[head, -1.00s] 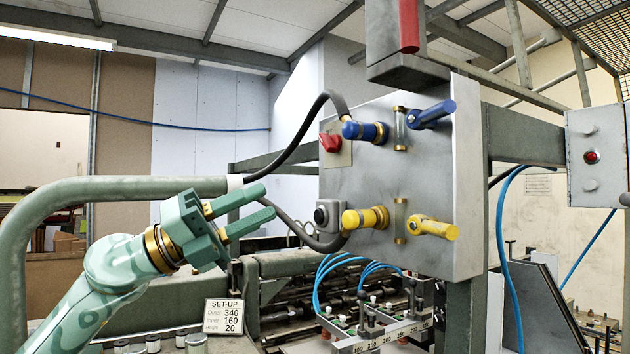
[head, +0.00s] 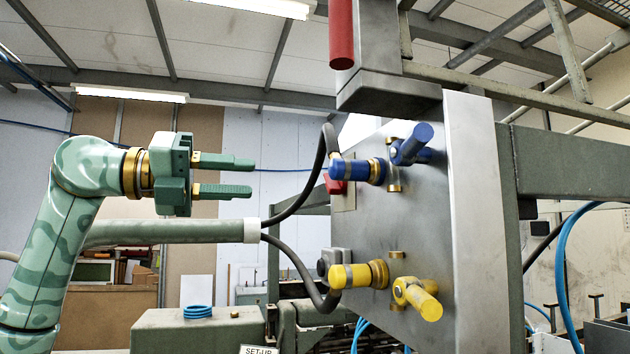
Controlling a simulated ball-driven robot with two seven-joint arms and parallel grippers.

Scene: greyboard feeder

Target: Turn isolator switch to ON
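The isolator switch, a red rotary knob (head: 335,185) on a pale plate (head: 345,195), sits on the left side of the grey control panel (head: 425,230). It is partly hidden behind the blue fitting and the black hose, and I cannot read its position or markings. My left gripper (head: 253,176) is left of the switch at about its height, fingers pointing right. Its two fingers are apart with nothing between them, and it is clear of the switch. My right gripper is not in view.
A blue fitting (head: 350,169) and a blue valve handle (head: 415,143) stick out near the switch. A yellow fitting (head: 355,276) and yellow handle (head: 425,302) are below. A black hose (head: 300,195) loops left of the panel. A green horizontal pipe (head: 170,232) runs under my gripper.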

